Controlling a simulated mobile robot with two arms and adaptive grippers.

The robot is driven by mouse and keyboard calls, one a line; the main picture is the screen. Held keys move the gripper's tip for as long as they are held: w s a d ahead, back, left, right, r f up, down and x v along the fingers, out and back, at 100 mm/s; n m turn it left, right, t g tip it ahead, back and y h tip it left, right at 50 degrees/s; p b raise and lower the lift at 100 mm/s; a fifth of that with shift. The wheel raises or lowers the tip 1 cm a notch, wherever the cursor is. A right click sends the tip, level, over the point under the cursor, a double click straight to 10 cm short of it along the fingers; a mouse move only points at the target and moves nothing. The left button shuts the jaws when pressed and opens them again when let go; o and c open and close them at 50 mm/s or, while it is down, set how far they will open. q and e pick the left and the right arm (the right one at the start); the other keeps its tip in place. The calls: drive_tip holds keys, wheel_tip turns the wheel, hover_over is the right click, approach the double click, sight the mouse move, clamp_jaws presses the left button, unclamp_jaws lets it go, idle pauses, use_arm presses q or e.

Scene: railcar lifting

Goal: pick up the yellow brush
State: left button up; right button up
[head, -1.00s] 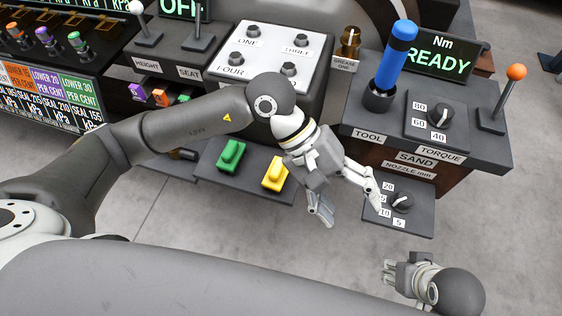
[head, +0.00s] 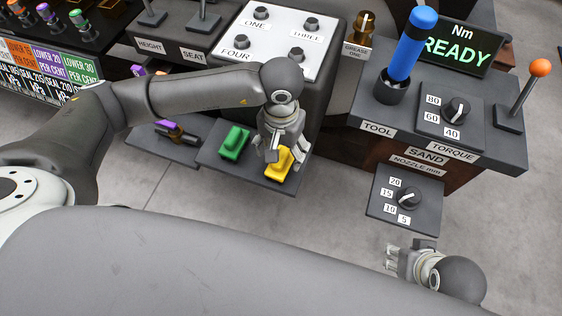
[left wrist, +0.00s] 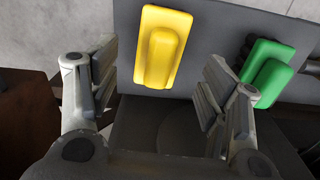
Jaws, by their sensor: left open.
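The yellow brush (head: 281,166) lies on a low dark shelf (head: 262,175) in the head view, partly covered by my left gripper. In the left wrist view the yellow brush (left wrist: 161,46) shows whole, ahead of and between the spread fingers. My left gripper (head: 284,160) is open and empty, above and beside the brush. Its two fingers show apart in the left wrist view (left wrist: 160,85). My right gripper (head: 391,258) is at the lower right of the head view, away from the brush; whether it is open is unclear.
A green brush (head: 234,142) lies on the same shelf, left of the yellow one. A white panel with knobs (head: 277,41) stands behind. A nozzle dial plate (head: 405,199) and a console with a blue-handled tool (head: 410,45) are at right. Grey floor lies in front.

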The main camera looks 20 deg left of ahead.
sight(281, 156)
use_arm(q)
wheel_tip(281, 156, down, 4)
drive_tip(key=shift+s+r, duration=0.1)
drive_tip(key=c, duration=1.2)
drive_tip(key=shift+r, duration=0.1)
wheel_tip(281, 156, up, 10)
drive_tip(key=shift+f+p, duration=0.1)
drive_tip(key=shift+p, duration=0.5)
